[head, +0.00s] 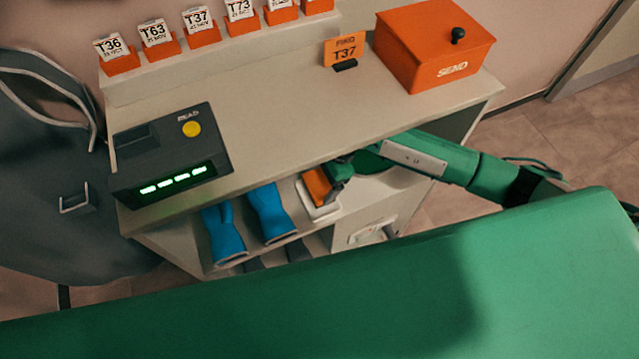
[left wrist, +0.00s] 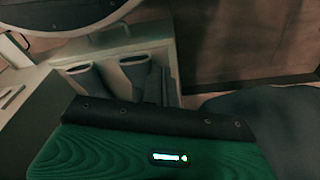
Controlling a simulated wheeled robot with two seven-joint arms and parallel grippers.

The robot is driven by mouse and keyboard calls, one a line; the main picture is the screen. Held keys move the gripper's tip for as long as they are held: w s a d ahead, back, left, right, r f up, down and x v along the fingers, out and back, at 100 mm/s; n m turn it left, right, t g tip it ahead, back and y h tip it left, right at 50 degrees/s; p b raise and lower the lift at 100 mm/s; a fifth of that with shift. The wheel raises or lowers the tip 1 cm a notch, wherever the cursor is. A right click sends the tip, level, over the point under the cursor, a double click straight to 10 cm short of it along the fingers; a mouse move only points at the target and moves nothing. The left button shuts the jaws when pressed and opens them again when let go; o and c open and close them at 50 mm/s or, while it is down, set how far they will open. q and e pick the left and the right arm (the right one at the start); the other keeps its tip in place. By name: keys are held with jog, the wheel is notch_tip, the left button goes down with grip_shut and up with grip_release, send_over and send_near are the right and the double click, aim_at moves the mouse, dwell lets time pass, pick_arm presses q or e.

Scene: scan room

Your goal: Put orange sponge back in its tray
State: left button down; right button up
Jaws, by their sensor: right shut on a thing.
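The orange sponge (head: 317,187) shows in the head view on the shelf level under the counter, partly covered by my right gripper (head: 337,174). That gripper, on the green arm from the right, is shut on the sponge. The small white tray (head: 322,213) is directly below the sponge, with its front rim showing. I cannot tell whether the sponge touches the tray's bottom. The fingertips are partly hidden by the gripper's body and the counter edge. My left gripper's fingers show in neither view.
The counter (head: 270,115) overhangs the shelf and my right forearm passes close under its edge.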

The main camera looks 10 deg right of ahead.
aim_at(322, 183)
jog(key=shift+a, duration=0.2)
jog(key=shift+f, duration=1.8)
jog(key=o, duration=0.7)
pick_arm(q)
jog(key=shift+s+a+f, duration=0.1)
jog(key=shift+s+f, duration=0.15)
jog(key=shift+f, duration=0.35)
pick_arm(e)
jog(key=shift+r, duration=0.1)
